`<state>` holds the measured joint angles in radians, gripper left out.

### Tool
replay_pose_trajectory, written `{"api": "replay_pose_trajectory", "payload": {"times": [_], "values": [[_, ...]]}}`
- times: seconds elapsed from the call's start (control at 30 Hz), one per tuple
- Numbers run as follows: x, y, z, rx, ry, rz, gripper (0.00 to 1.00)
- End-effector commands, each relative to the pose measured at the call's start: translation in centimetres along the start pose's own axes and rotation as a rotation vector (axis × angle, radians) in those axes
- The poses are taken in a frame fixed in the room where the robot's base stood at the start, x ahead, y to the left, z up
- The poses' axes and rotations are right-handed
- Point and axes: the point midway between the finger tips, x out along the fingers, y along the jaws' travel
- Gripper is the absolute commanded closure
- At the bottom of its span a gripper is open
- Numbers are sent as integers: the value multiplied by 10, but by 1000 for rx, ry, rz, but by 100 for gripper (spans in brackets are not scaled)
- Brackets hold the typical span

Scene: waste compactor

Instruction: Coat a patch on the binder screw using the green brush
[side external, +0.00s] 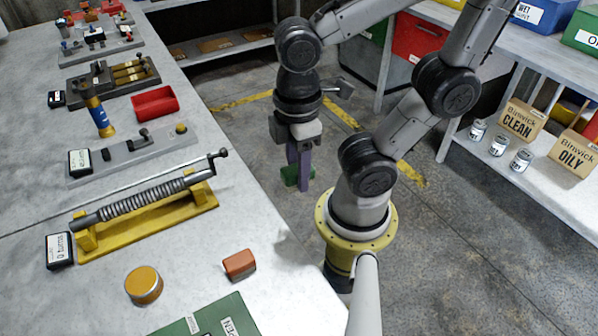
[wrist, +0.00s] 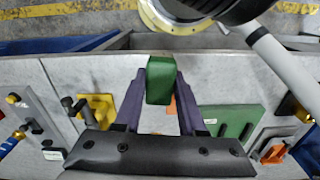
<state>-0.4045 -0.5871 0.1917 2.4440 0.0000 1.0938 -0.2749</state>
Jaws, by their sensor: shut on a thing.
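A coiled, threaded rod, which looks like the binder screw (side external: 145,199), lies lengthwise on a yellow stand with a crank at its right end. Part of the stand and crank shows in the wrist view (wrist: 95,106). My gripper (side external: 299,168) points down, to the right of the screw and apart from it. Its purple fingers are shut on a green block-like thing, seemingly the green brush (wrist: 160,80). The brush also shows low between the fingertips in the side view (side external: 291,176). Its bristles cannot be made out.
An orange-brown block (side external: 239,264), a round orange tin (side external: 143,285) and a green panel (side external: 215,318) marked OPEN lie near the screw. A red tray (side external: 155,103) and a blue-and-yellow upright tool (side external: 99,116) stand beyond. A shelf (side external: 545,180) with cans and boxes is at right.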

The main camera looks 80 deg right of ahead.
Motion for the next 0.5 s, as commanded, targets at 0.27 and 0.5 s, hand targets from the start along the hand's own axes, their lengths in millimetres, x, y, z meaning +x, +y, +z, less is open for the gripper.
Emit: {"api": "replay_pose_trajectory", "payload": {"times": [0.27, 0.5], "values": [[-39, 16, -70, 58, -1, 0, 100], [-58, 24, -158, 72, -3, -1, 100]]}}
